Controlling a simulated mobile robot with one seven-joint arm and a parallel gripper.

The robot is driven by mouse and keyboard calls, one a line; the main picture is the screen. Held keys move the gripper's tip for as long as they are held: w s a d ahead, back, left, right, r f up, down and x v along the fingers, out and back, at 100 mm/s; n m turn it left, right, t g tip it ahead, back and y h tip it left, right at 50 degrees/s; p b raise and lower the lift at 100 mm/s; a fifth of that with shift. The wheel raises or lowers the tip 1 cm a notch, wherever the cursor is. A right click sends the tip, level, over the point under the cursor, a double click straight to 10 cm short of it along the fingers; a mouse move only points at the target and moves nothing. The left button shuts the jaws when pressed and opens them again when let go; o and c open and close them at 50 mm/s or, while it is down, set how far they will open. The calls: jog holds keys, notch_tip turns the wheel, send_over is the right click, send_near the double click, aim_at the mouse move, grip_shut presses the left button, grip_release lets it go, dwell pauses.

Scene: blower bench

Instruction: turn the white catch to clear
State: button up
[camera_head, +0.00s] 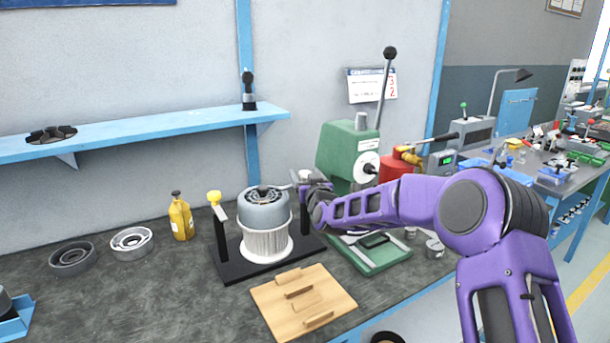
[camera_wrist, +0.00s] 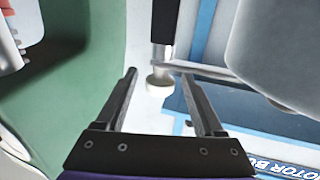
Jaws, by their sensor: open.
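The white catch (camera_head: 305,174) sits at the top of the black right post of the blower stand (camera_head: 228,270). In the wrist view its round white end (camera_wrist: 158,82) shows in the picture between my two fingertips, beside a black post and a grey bar. My gripper (camera_wrist: 159,75) is open, with a finger on each side of the white end in that view. I cannot tell how deep the end lies between them. In the head view my gripper (camera_head: 300,186) is at the catch and partly covers it. The grey blower motor (camera_head: 264,212) sits over a white ribbed wheel (camera_head: 266,243).
A yellow catch (camera_head: 215,198) tops the left post. A green press (camera_head: 345,148) stands close behind my gripper. A wooden board (camera_head: 335,298) lies in front of the stand, a green tray (camera_head: 370,262) to the right. A yellow bottle (camera_head: 181,220) and two rings stand left.

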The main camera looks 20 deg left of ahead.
jog(key=shift+w, duration=0.1)
jog(key=shift+c, duration=0.3)
grip_shut()
dwell(1.2)
